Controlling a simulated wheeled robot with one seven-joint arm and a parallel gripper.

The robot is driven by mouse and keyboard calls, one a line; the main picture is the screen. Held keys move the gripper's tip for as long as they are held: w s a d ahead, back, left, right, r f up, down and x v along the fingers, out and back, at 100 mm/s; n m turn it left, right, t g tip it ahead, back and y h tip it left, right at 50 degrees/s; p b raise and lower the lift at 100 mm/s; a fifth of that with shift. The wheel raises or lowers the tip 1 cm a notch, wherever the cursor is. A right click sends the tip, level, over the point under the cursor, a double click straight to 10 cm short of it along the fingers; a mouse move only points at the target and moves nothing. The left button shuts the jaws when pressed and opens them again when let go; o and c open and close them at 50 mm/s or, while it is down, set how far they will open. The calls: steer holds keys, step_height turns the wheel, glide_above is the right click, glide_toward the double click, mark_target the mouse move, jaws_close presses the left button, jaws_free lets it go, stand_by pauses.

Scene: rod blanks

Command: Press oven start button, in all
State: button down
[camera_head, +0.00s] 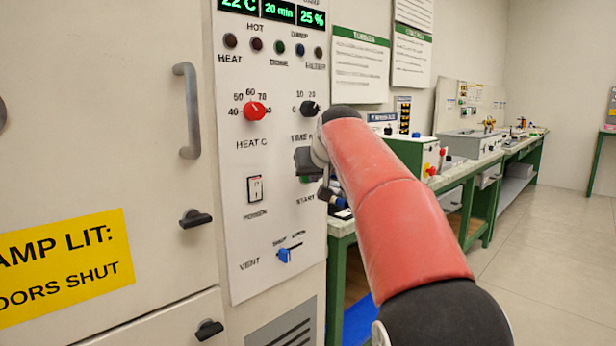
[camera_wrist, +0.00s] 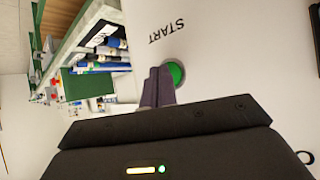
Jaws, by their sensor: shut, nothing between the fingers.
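The oven's control panel (camera_head: 262,215) stands upright in the middle of the head view. The green START button (camera_wrist: 175,75) shows in the wrist view beside the fingertips, with the START label above it. My gripper (camera_wrist: 160,72) is shut and empty, and its fingertips overlap the button's left side in that view. I cannot tell whether they touch it. In the head view my gripper (camera_head: 322,188) is at the panel's right side, and my wrist hides most of the button, with a little green showing above the START label.
A red HEAT C knob (camera_head: 255,111), a black TIME knob (camera_head: 309,108), a POWER switch (camera_head: 255,189) and a blue VENT slider (camera_head: 284,255) share the panel. A door handle (camera_head: 187,110) sticks out at left. Green-legged benches (camera_head: 470,170) run back at right.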

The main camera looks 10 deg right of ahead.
stand_by(0.5)
steer(key=shift+s+d+b, duration=0.35)
steer(key=shift+s+d, duration=0.05)
steer(key=shift+s, duration=0.15)
steer(key=shift+s, duration=0.1)
steer(key=shift+s+d+b, duration=0.55)
steer(key=shift+s+d, duration=0.2)
steer(key=shift+s, duration=0.25)
steer(key=shift+s+d+b, duration=0.55)
steer(key=shift+s+d, duration=0.15)
steer(key=shift+s, duration=0.25)
